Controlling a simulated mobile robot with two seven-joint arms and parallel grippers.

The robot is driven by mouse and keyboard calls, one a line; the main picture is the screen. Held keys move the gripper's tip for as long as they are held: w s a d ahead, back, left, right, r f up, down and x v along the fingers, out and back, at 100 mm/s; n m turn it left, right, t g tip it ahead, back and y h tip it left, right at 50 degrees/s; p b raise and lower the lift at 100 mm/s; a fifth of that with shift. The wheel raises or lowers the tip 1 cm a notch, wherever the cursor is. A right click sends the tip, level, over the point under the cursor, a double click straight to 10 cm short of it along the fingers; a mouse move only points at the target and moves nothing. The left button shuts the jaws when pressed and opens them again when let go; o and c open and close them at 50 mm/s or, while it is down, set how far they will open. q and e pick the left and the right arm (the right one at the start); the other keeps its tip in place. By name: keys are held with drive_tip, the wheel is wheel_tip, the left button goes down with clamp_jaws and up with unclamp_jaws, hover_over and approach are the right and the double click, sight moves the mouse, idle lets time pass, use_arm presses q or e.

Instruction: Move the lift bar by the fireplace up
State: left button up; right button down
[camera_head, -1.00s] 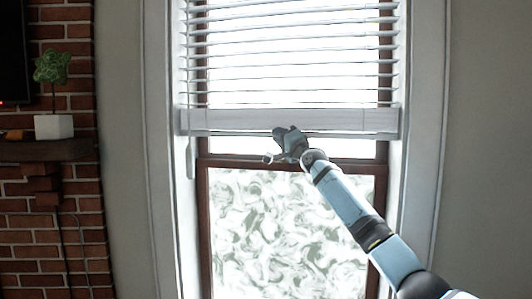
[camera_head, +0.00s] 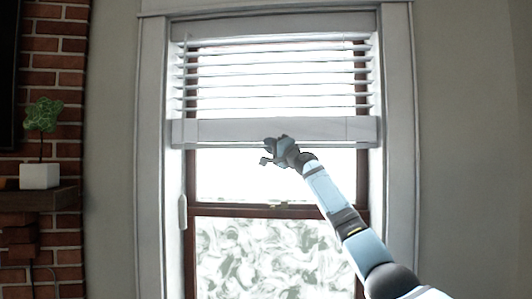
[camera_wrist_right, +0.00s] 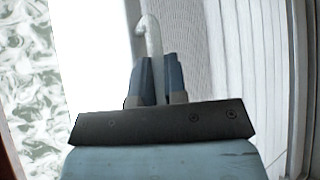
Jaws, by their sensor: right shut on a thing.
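The lift bar (camera_head: 225,131) is the wide pale rail at the bottom of the white window blind, level across the upper window in the head view. My right gripper (camera_head: 274,148) is at its lower edge, near the middle. In the right wrist view the gripper's fingers (camera_wrist_right: 153,78) are shut on a pale hooked piece of the lift bar (camera_wrist_right: 151,38); the exact contact is partly hidden by the fingers. My left gripper is not in view.
Slats (camera_head: 270,85) gather above the bar. A dark red window sash (camera_head: 235,210) and patterned lower pane lie below. At left, a plant in a white pot (camera_head: 40,176) stands on a mantel (camera_head: 45,198) against brick. A pull cord tassel (camera_head: 182,212) hangs at the window's left.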

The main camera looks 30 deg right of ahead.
drive_tip(key=shift+s+r, duration=0.1)
drive_tip(key=shift+r, duration=0.4)
drive_tip(key=shift+r, duration=0.1)
drive_tip(key=c, duration=1.5)
unclamp_jaws()
drive_tip(key=shift+o, duration=0.3)
drive_tip(key=shift+s+d+f, duration=0.1)
drive_tip(key=shift+s+f, duration=0.15)
drive_tip(key=shift+f, duration=0.25)
drive_tip(key=b+v, duration=0.5)
drive_tip(key=v, duration=0.8)
drive_tip(key=shift+r, duration=0.3)
